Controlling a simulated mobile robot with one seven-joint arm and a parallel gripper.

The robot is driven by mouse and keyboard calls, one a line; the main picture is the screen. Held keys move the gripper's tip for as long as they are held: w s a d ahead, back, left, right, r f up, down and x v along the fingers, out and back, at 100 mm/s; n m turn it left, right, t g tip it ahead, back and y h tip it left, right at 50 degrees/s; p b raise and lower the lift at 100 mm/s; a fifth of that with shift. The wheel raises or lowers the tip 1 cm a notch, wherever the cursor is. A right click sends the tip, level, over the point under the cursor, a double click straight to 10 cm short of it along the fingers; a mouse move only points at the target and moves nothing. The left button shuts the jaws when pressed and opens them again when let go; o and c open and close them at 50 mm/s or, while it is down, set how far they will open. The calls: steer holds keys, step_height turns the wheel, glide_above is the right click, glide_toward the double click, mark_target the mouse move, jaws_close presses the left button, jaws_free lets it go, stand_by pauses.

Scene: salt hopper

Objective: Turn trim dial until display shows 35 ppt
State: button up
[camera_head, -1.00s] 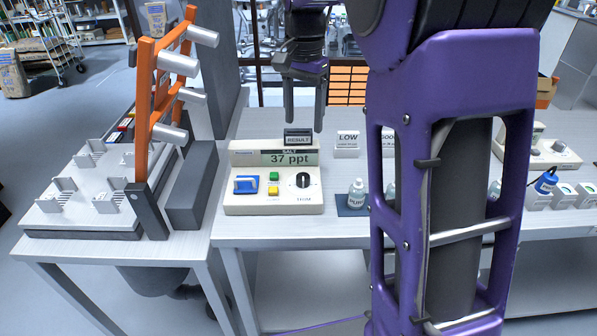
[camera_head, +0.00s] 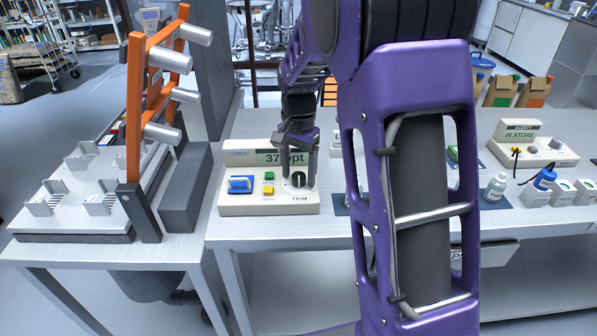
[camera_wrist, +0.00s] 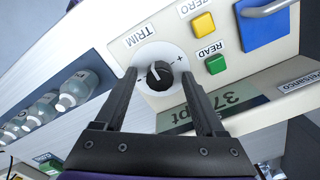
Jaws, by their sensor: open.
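The salt meter (camera_head: 240,205) is a beige box on the table in the head view. Its display (camera_head: 268,158) shows 37 with "ppt" partly covered by my gripper. The trim dial (camera_head: 298,180) is a black round knob at the meter's right. In the wrist view the dial (camera_wrist: 159,75) sits on a white disc with plus and minus marks. My gripper (camera_wrist: 158,72) is open, with one finger on each side of the dial; I cannot tell whether they touch it. In the head view my gripper (camera_head: 298,170) comes down over the dial from behind.
A blue switch (camera_head: 241,184), a green READ button (camera_head: 269,176) and a yellow ZERO button (camera_head: 268,189) lie left of the dial. Small bottles (camera_wrist: 72,92) stand beside the meter. An orange rack (camera_head: 135,105) and a grey block (camera_head: 188,190) stand at the left.

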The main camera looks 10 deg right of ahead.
steer(key=shift+c, duration=0.2)
jaws_close()
stand_by(0.3)
steer(key=n+p, duration=0.1)
steer(key=n, duration=0.3)
steer(key=shift+r, duration=0.1)
steer(key=shift+n+p, duration=0.6)
steer(key=shift+n, duration=2.1)
steer(key=shift+o, duration=0.2)
jaws_free()
